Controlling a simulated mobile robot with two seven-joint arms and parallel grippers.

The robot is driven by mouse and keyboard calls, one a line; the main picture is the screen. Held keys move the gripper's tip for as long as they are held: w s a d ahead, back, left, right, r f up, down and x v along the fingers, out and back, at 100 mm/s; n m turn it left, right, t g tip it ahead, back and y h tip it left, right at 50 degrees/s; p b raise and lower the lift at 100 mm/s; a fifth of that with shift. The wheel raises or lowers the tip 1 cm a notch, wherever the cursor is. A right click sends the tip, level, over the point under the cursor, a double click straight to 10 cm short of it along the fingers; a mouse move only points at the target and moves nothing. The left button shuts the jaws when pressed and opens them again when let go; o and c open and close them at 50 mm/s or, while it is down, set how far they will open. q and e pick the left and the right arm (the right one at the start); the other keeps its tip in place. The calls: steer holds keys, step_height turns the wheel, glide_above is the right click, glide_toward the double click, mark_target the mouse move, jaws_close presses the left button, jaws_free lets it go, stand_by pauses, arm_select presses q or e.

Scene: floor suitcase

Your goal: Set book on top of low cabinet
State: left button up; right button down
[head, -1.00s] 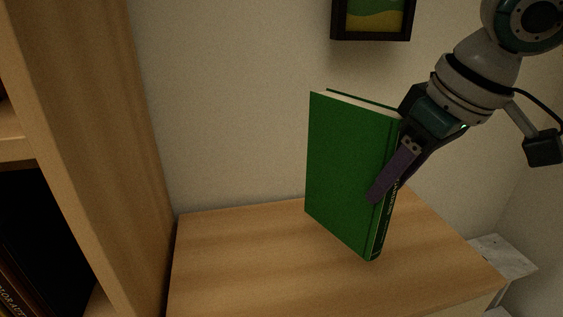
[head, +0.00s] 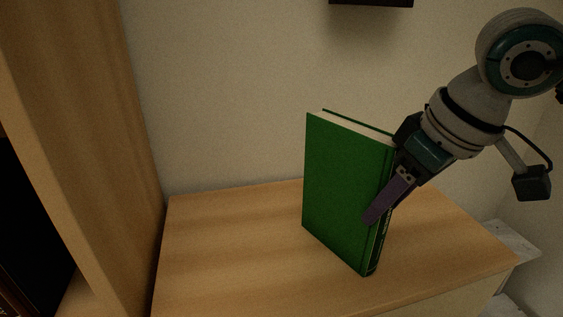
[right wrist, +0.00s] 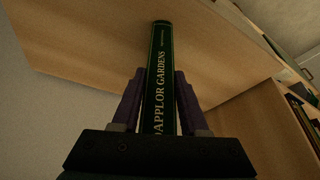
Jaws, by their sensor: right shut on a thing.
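The green book (head: 343,190) is upright over the top of the low wooden cabinet (head: 225,245). Its lower edge looks at or just above the cabinet top; I cannot tell if it touches. My right gripper (head: 378,205) is shut on the book's spine side, with one purple finger across the front cover. In the right wrist view the dark green spine (right wrist: 160,85), with gold lettering, stands between the two fingers (right wrist: 158,100). The cabinet top (right wrist: 100,50) shows beyond it. My left gripper is not in view.
A tall wooden bookcase (head: 95,130) stands at the left, beside the cabinet. A wall is close behind, with a dark picture frame (head: 372,2) at the top edge. A pale stand (head: 512,240) is right of the cabinet. The cabinet top left of the book is clear.

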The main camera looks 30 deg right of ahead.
steer(key=shift+c, duration=2.1)
jaws_free()
steer(key=shift+f, duration=0.1)
steer(key=v, duration=1.2)
steer(key=shift+p, duration=0.4)
steer(key=shift+d, duration=0.1)
